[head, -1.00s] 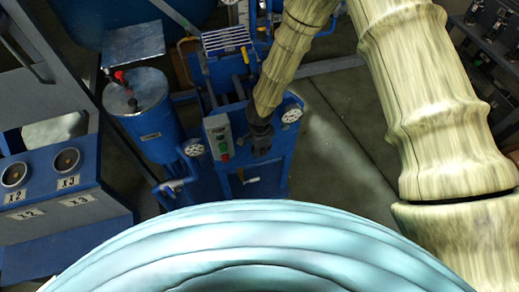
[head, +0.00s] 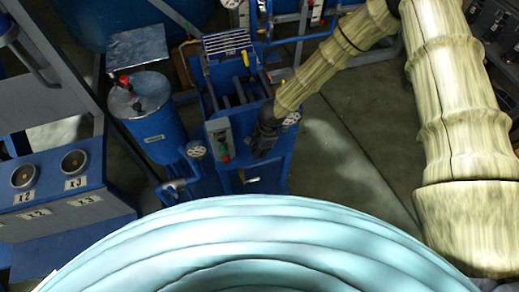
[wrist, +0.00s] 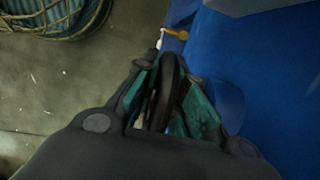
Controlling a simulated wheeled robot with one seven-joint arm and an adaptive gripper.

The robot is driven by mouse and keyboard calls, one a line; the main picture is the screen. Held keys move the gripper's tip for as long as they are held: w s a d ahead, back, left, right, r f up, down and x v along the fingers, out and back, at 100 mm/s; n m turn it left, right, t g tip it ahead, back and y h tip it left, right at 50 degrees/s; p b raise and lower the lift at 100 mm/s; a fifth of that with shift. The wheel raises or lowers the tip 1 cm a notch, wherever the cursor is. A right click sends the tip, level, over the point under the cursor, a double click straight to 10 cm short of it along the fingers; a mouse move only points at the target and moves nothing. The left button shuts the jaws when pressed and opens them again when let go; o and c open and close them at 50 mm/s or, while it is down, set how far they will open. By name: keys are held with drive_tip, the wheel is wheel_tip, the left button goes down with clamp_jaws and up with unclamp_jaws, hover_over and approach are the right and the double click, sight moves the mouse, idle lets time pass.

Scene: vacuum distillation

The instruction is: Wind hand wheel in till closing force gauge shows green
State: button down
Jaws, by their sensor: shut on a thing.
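My gripper (wrist: 168,100) is shut on the dark rim of the hand wheel (wrist: 170,82), with its teal finger pads on either side of the rim. In the head view my gripper (head: 264,140) is at the front of the blue press (head: 268,175), and the hand wheel cannot be made out there. A round white gauge (head: 291,120) sits right of my gripper, partly covered by my arm. Another white gauge (head: 196,150) sits left of the press. Neither dial can be read, and I cannot tell which is the closing force gauge.
A control box (head: 219,140) with red and green buttons stands just left of my gripper. A blue cylindrical tank (head: 150,120) and a panel marked X2 and X3 (head: 65,185) are farther left. Floor right of the press is clear.

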drive_tip(key=shift+s+a, duration=0.1)
idle(0.5)
drive_tip(key=c, duration=1.5)
unclamp_jaws()
drive_tip(key=shift+r, duration=0.15)
drive_tip(key=v, duration=1.1)
drive_tip(key=shift+d+r, duration=0.3)
drive_tip(key=shift+d, duration=0.1)
